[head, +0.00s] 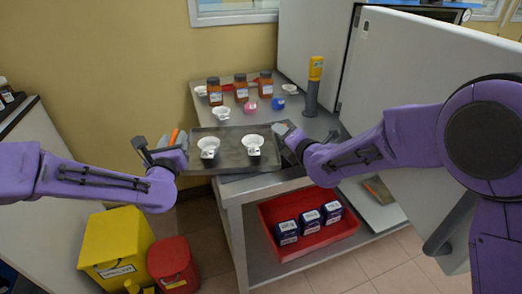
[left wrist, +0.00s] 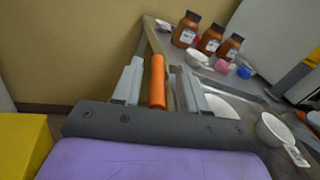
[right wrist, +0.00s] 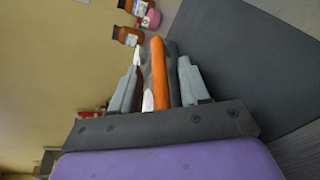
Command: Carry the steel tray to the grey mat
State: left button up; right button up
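The steel tray (head: 228,160) is dark, with two white cups (head: 208,147) (head: 253,144) on it, at the front of the metal table. I cannot tell whether it rests or is raised. My left gripper (head: 166,150) is at its left end; in the left wrist view the fingers stand apart around an orange handle (left wrist: 157,82), with gaps visible. My right gripper (head: 287,138) is at its right end; in the right wrist view another orange handle (right wrist: 187,82) lies between spread fingers, nearer the right one. A flat dark grey surface (right wrist: 245,65), seemingly the grey mat, lies beside it.
Brown jars (head: 241,88), a pink jar (head: 251,104), a blue jar (head: 279,103), more white cups (head: 221,114) and a yellow-topped device (head: 315,70) stand behind the tray. A red bin (head: 298,240) with boxes is on the lower shelf. Yellow (head: 116,250) and red containers stand at left.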

pick_arm(q)
jog(key=shift+a+r, duration=0.1)
pick_arm(e)
jog(key=shift+r, duration=0.1)
pick_arm(q)
jog(key=shift+s, duration=0.35)
pick_arm(e)
jog(key=shift+d, duration=0.1)
pick_arm(q)
jog(key=s, duration=1.1)
jog(key=shift+s, duration=0.2)
pick_arm(e)
jog(key=v, duration=1.2)
